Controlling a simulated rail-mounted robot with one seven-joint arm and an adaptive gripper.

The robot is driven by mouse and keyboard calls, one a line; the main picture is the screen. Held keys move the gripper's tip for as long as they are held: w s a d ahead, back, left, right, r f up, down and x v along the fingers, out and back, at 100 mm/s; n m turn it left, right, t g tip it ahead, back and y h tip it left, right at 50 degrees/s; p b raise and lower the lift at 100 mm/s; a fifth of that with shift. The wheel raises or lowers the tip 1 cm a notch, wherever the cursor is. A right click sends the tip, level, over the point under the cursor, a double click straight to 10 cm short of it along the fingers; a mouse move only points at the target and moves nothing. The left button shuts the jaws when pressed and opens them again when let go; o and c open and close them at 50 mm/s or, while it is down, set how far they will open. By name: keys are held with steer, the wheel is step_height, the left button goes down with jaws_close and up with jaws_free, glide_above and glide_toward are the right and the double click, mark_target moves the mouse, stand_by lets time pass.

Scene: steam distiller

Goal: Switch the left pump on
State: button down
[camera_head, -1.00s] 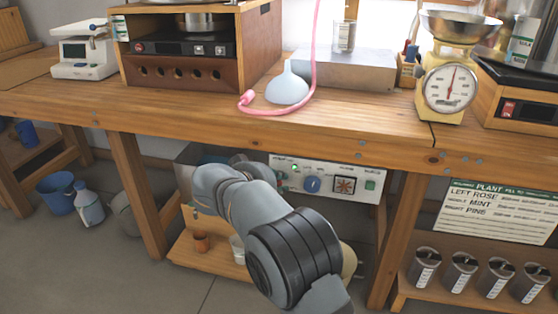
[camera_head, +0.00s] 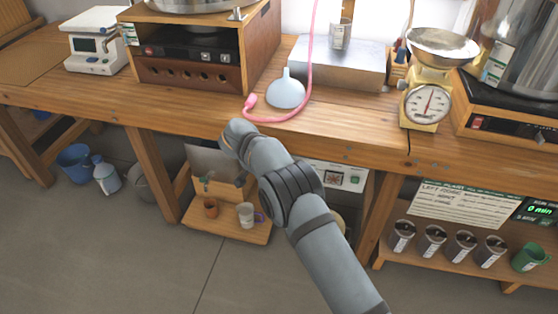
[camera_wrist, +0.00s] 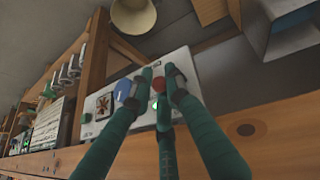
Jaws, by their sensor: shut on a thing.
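The control panel (camera_head: 337,176) is mounted under the bench, partly hidden by my arm in the head view. In the wrist view the panel (camera_wrist: 110,125) appears tilted and upside down. It carries a red knob (camera_wrist: 159,85), a blue knob (camera_wrist: 122,90), a square fan-like emblem (camera_wrist: 103,105) and a lit green lamp (camera_wrist: 155,105). My gripper (camera_wrist: 160,77) has its green fingertips around the red knob and is shut on it. The fingers cover part of the knob, and its setting cannot be read. The head view hides my gripper behind the arm and bench. No label naming the left pump is readable.
A bench leg (camera_head: 152,175) stands to the left. A low shelf (camera_head: 205,222) holds a brown pot (camera_head: 211,208) and a white mug (camera_head: 246,215). A pink hose (camera_head: 290,112) and a funnel (camera_head: 286,92) lie on the bench.

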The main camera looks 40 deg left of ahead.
steer(key=shift+s+a+p, duration=0.1)
steer(key=shift+s+p, duration=0.1)
steer(key=shift+p, duration=0.1)
steer(key=c, duration=1.8)
jaws_free()
steer(key=shift+o, duration=0.4)
steer(key=shift+w, duration=0.15)
steer(key=v, duration=0.8)
steer(key=shift+x, duration=3.7)
